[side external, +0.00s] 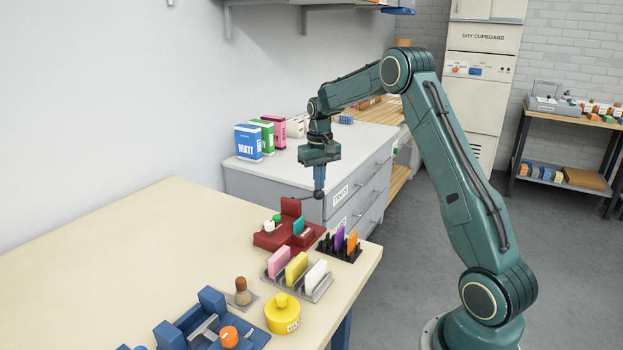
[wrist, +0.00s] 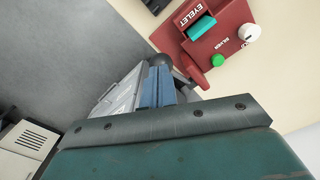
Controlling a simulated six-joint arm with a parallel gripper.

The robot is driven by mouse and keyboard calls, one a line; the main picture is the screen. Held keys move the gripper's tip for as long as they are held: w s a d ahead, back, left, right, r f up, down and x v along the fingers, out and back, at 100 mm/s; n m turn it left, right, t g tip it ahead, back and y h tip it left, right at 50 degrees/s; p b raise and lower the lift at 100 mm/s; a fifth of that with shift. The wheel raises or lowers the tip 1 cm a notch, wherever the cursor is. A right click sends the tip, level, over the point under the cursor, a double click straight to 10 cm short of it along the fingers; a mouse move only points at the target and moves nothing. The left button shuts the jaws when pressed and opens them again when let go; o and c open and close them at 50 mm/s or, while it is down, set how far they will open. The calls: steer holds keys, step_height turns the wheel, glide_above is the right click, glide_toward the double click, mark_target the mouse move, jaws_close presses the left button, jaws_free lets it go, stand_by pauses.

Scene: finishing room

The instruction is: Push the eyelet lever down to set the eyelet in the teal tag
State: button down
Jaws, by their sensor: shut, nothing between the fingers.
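The red eyelet press (side external: 268,240) stands near the far right corner of the table; its EYELET label shows in the wrist view (wrist: 229,17). The teal tag (side external: 299,226) sits in the press, also seen in the wrist view (wrist: 202,27). The lever's dark ball knob (side external: 318,195) sticks out to the right, above the press body, and shows in the wrist view (wrist: 158,61). My gripper (side external: 319,184) is shut and empty, pointing down with its blue fingertips (wrist: 158,80) right at the top of the knob. I cannot tell whether they touch it.
A green button (wrist: 217,60) and a white knob (wrist: 249,32) are on the press. A black rack (side external: 340,253) of tags and a grey rack (side external: 318,290) stand in front. A yellow pot (side external: 283,315) and brush (side external: 242,292) are nearer. The left tabletop is clear.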

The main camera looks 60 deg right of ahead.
steer(key=shift+w+r, duration=0.1)
steer(key=shift+r, duration=1.2)
steer(key=shift+r, duration=0.1)
steer(key=shift+r, duration=1.9)
steer(key=s+a+r+n+t, duration=0.1)
steer(key=s+a+r+n, duration=0.1)
steer(key=s+a+r, duration=0.5)
steer(key=s+a+r+n+t, duration=0.15)
steer(key=s+a+r, duration=0.25)
steer(key=a, duration=0.7)
steer(key=s+a+f+n+t, duration=0.1)
steer(key=s+a, duration=0.3)
steer(key=s, duration=0.4)
steer(key=s+a+f+n+t, duration=0.1)
steer(key=s+a+f+t, duration=0.1)
steer(key=s+a, duration=0.3)
steer(key=s+f, duration=0.1)
steer(key=s, duration=0.3)
steer(key=shift+a+f, duration=0.15)
steer(key=shift+a, duration=0.05)
